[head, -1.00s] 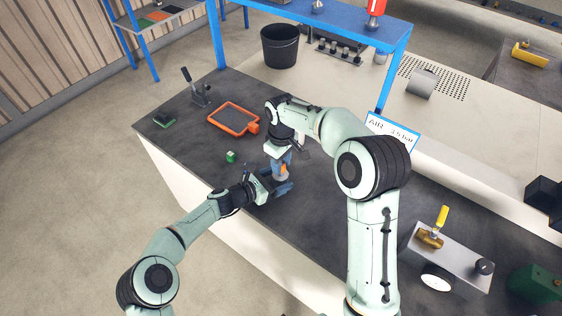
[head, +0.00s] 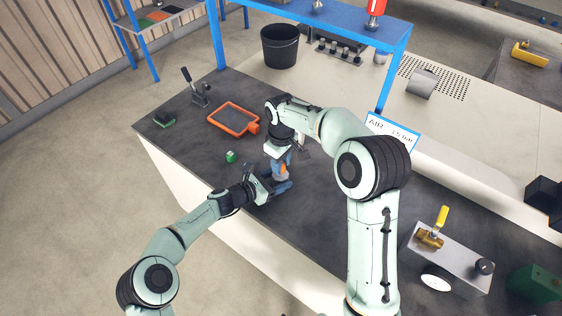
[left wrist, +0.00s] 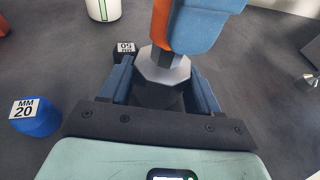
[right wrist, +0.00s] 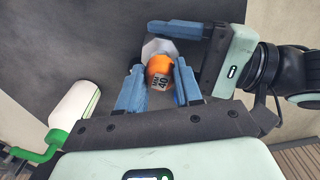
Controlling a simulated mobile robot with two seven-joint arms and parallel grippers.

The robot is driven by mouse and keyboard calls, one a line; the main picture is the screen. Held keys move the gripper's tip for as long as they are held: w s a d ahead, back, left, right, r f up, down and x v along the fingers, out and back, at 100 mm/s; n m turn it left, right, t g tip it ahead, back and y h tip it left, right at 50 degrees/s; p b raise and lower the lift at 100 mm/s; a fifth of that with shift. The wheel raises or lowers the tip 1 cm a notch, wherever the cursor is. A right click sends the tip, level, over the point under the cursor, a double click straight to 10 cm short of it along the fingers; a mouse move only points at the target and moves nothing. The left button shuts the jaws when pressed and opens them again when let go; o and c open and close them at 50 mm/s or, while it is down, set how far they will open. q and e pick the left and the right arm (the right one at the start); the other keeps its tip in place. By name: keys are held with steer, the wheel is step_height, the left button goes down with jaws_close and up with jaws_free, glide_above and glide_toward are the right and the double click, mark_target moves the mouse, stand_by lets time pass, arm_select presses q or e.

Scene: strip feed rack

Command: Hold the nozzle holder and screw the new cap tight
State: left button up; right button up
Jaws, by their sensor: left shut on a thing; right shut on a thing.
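The grey hexagonal nozzle holder (left wrist: 160,72) stands upright in my left gripper (left wrist: 160,92), which is shut on it just above the dark bench. It also shows in the right wrist view (right wrist: 158,46). The new cap, orange with a label (right wrist: 160,66), sits directly above the holder in line with it. My right gripper (right wrist: 161,80) is shut on the cap from above. In the left wrist view the cap (left wrist: 160,25) is partly covered by a blue finger. The thread between cap and holder is hidden. In the head view both grippers meet near the bench's front edge.
A blue cap labelled MM 20 (left wrist: 36,120) and a black labelled piece (left wrist: 124,50) lie near the left gripper. A white bottle with green parts (right wrist: 74,110) is close to the right gripper. An orange-rimmed tray (head: 233,119) lies farther back.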

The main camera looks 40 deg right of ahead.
arm_select(q)
steer(key=shift+o, duration=1.3)
steer(key=c, duration=0.5)
arm_select(e)
jaws_close()
arm_select(q)
steer(key=shift+f, duration=0.2)
steer(key=shift+o, duration=0.9)
arm_select(e)
steer(key=shift+f, duration=0.1)
arm_select(q)
steer(key=c, duration=0.3)
steer(key=shift+c, duration=0.3)
arm_select(e)
steer(key=shift+o, duration=1.2)
jaws_free()
steer(key=shift+s, duration=0.1)
jaws_close()
